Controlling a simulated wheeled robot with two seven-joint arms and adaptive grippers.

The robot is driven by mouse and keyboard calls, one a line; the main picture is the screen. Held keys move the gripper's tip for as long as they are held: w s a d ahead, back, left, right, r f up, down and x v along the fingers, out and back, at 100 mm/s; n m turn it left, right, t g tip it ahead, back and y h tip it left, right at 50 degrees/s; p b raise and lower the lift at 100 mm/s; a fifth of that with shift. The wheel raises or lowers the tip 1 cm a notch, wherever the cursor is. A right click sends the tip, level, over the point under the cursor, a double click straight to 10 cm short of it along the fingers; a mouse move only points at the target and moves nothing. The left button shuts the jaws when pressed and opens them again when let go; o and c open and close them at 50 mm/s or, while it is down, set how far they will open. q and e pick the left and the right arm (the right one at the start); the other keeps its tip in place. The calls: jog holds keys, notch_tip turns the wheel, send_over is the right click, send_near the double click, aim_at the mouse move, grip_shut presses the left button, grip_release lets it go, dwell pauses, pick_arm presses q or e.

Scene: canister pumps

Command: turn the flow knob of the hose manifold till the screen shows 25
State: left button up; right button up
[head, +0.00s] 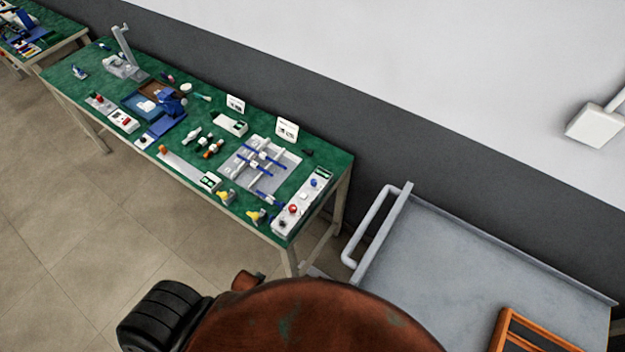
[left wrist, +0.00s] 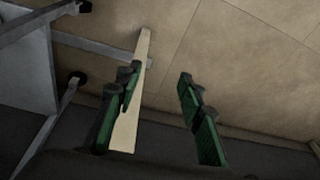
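I cannot single out the hose manifold, its flow knob or a readable screen for certain in the head view. On the far green workbench (head: 130,100) a grey plate with blue rods (head: 262,163) lies near the right end. Beside it is a long white panel (head: 302,203) with a red button, a blue knob and a small dark display, too small to read. My left gripper (left wrist: 158,78) shows in the left wrist view, its two green fingers apart with nothing between them, above the floor. Neither gripper shows in the head view.
A grey cart (head: 480,265) with a side handle stands right of the workbench, with an orange-edged box (head: 535,332) on it. Several small tools and boxes cover the bench. Another bench (head: 40,45) stands at far left. The tiled floor (head: 90,220) before the workbench is clear.

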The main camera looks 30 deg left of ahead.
pick_arm(q)
notch_tip(320, 180, up, 24)
jog(key=w+a+t, duration=0.2)
jog(key=w, duration=0.1)
jog(key=w+a+r+m+t+y, duration=0.2)
jog(key=w+r+t, duration=0.2)
jog(key=w+r, duration=0.55)
jog(key=w+a+r+m+t+y, duration=0.2)
jog(key=w+r+t, duration=0.3)
jog(key=w+r, duration=0.5)
jog(key=w+d+r+m+t+h, duration=0.3)
jog(key=w+d+r+m, duration=0.2)
jog(key=d+r, duration=0.15)
jog(key=w+d+r+m+t+h, duration=0.4)
jog(key=w+d+r+m, duration=0.15)
jog(key=r, duration=0.25)
jog(key=s+d+m+g+h, duration=0.1)
jog(key=d+m+g+h, duration=0.6)
jog(key=d+m+h, duration=0.7)
jog(key=m+g+y, duration=0.9)
jog(key=m+y, duration=0.2)
jog(key=y, duration=0.4)
send_near(313, 181)
jog(key=f, duration=0.1)
jog(key=x, duration=0.6)
jog(key=shift+w+d, duration=0.1)
jog(key=shift+w, duration=0.25)
jog(key=shift+x, duration=0.85)
